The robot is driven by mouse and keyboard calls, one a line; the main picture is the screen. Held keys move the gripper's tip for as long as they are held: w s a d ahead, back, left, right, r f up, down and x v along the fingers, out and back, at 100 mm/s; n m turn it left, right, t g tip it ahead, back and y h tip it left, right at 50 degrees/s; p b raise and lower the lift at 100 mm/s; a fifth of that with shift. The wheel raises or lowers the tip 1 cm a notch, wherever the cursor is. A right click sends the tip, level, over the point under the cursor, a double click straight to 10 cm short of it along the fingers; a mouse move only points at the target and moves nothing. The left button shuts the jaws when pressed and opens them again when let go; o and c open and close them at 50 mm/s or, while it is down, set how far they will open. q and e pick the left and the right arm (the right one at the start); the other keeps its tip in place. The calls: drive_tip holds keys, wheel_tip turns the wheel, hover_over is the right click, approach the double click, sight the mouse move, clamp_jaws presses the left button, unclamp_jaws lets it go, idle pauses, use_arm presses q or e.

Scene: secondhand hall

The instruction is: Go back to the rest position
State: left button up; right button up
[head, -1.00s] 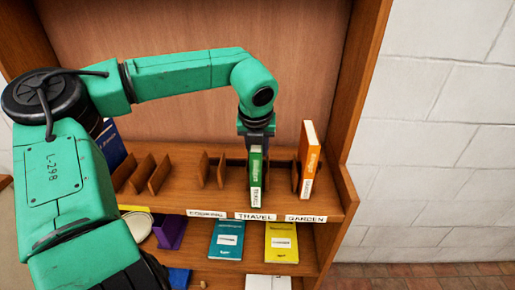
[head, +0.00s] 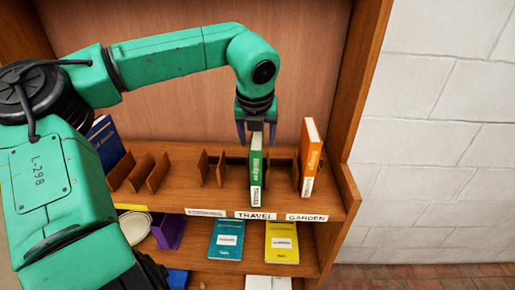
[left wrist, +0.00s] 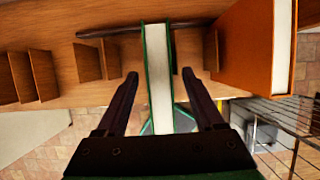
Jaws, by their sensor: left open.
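My left gripper (head: 256,132) is open just above a green book (head: 256,172). The book stands upright in a slot of the upper shelf, over the TRAVEL label (head: 255,216). In the left wrist view the fingers (left wrist: 163,85) are spread on either side of the green book (left wrist: 158,75), with a gap on both sides. My left arm reaches in from the left in the head view. My right gripper is in neither view.
An orange book (head: 310,158) stands right of the green one, above the GARDEN label (head: 306,217). Wooden dividers (head: 158,172) and a blue book (head: 106,143) stand to the left. A teal book (head: 227,240) and a yellow book (head: 282,242) lie on the lower shelf (head: 310,262).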

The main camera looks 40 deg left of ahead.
use_arm(q)
drive_tip(key=b+v, duration=0.1)
drive_tip(key=v, duration=0.9)
drive_tip(key=shift+s+r, duration=0.15)
drive_tip(key=shift+r, duration=0.2)
